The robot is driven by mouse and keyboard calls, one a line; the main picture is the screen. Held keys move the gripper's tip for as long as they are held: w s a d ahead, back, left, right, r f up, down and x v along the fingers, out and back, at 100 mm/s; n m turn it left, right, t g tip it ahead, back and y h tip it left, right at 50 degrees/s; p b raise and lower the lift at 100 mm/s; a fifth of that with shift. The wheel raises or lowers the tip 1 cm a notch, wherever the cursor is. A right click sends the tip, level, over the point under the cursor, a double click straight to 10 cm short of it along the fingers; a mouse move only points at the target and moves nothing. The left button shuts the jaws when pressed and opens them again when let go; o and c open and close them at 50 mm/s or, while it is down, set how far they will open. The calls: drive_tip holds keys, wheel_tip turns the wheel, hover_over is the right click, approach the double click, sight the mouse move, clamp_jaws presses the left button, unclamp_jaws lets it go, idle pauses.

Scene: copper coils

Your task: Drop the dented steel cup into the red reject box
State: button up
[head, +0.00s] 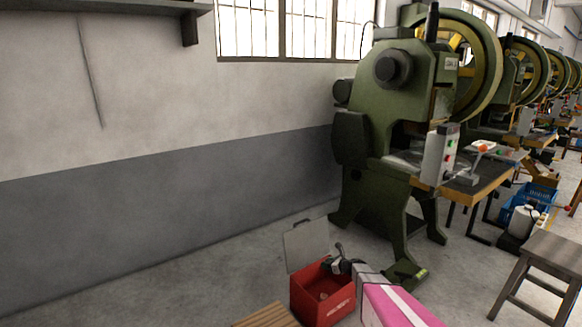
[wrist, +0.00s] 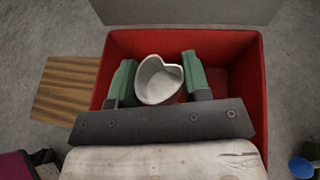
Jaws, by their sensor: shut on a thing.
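The dented steel cup (wrist: 158,82) is pale grey, and its rim is pushed in to a heart-like shape. In the wrist view my gripper (wrist: 158,76) is shut on it, with a green finger on each side. The cup shows over the opening of the red reject box (wrist: 248,110); how high it is above the box floor I cannot tell. In the head view the red box (head: 309,298) stands at the bottom, with my gripper (head: 338,265) at its back right.
A grey panel (head: 305,245) stands upright behind the box. A slatted wooden surface (head: 266,316) lies left of the box. A green press (head: 385,150) stands behind it, and a stool (head: 545,255) is at the right.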

wheel_tip(320, 180, down, 5)
drive_tip(key=shift+f, duration=0.1)
idle(0.4)
drive_tip(key=o, duration=1)
drive_tip(key=shift+s+d, duration=0.1)
drive_tip(key=v, duration=1)
drive_tip(key=shift+s+d, duration=0.15)
drive_tip(key=shift+d, duration=0.1)
drive_tip(key=shift+r, duration=0.2)
